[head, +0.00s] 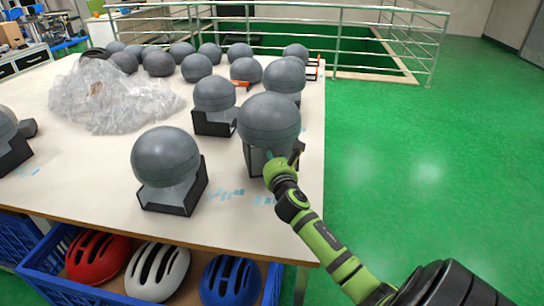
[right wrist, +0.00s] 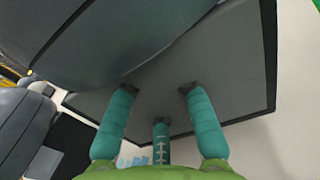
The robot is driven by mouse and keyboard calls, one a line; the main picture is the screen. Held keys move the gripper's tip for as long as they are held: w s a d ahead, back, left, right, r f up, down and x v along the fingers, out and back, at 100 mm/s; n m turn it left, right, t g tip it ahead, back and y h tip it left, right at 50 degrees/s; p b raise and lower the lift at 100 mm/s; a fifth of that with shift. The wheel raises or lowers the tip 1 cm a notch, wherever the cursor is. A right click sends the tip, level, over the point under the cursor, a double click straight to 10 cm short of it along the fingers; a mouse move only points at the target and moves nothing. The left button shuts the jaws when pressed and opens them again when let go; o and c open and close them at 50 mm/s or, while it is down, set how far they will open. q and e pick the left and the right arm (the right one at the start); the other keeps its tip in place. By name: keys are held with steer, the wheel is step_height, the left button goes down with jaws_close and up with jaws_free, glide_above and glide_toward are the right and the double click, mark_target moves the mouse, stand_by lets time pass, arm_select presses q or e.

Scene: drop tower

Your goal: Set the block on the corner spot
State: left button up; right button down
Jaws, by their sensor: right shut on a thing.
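A dark grey block (head: 258,163) with a large grey ball-shaped top (head: 269,120) is near the table's right edge. My right gripper (head: 271,160) is at the block's near side, below the ball. In the right wrist view its three teal fingers (right wrist: 157,103) press against the dark face of the block (right wrist: 225,75), shut on it. I cannot tell whether the block rests on the table or is slightly raised. Pale blue marks (head: 226,194) lie on the tabletop near the front right corner. My left gripper is not in view.
Another ball-topped block (head: 166,163) stands front left of it, and one (head: 214,100) close behind. More grey balls and a crumpled clear plastic sheet (head: 108,92) fill the back of the white table (head: 80,180). A blue crate (head: 65,285) of helmets is below the front edge.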

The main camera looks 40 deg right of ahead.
steer(key=shift+w+f+b, duration=0.1)
steer(key=shift+f+b, duration=0.55)
steer(key=shift+f, duration=1.05)
steer(key=c, duration=1.3)
jaws_free()
steer(key=shift+f, duration=0.3)
steer(key=shift+c, duration=0.2)
steer(key=shift+o, duration=1.1)
steer(key=shift+r, duration=0.1)
steer(key=v, duration=1.2)
steer(key=shift+s, duration=0.2)
